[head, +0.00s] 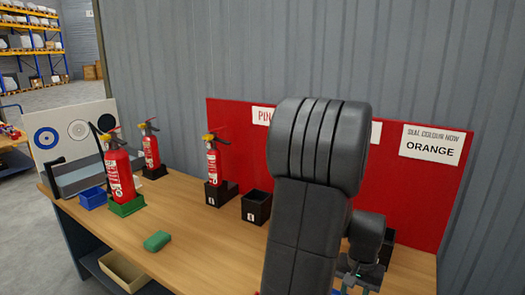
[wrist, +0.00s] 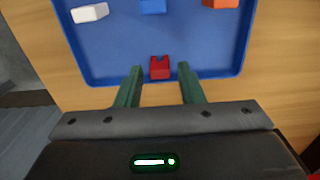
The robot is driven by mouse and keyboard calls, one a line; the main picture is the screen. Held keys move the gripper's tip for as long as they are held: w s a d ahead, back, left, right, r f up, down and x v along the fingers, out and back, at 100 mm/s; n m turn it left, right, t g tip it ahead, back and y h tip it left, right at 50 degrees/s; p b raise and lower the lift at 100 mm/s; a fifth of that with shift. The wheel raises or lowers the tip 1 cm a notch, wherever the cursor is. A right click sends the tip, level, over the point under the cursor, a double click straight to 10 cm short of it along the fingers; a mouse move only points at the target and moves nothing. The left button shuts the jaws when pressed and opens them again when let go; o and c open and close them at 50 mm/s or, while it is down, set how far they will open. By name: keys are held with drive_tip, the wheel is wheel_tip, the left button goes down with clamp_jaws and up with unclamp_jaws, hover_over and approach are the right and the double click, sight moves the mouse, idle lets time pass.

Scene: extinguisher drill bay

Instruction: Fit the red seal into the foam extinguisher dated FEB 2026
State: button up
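The red seal (wrist: 160,68) is a small notched block at the near edge of a blue tray (wrist: 115,45) in the wrist view. My gripper (wrist: 160,76) is open, its two green fingers on either side of the seal's near end with a gap on both sides. In the head view, red extinguishers stand on the bench: one in a green holder (head: 118,175), one behind it (head: 151,150), and one in a black holder (head: 212,165). Their labels and dates are too small to read. My arm hides part of the bench.
The tray also holds a white piece (wrist: 90,12), a blue piece (wrist: 153,5) and an orange piece (wrist: 221,3). An empty black holder (head: 256,207), a green block (head: 157,241) and a blue bin (head: 93,198) are on the bench. A sign (head: 432,145) reads "DIAL COLOUR NOW ORANGE".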

clamp_jaws()
drive_tip(key=shift+r, duration=0.15)
drive_tip(key=shift+r+p, duration=1.25)
drive_tip(key=shift+r, duration=0.1)
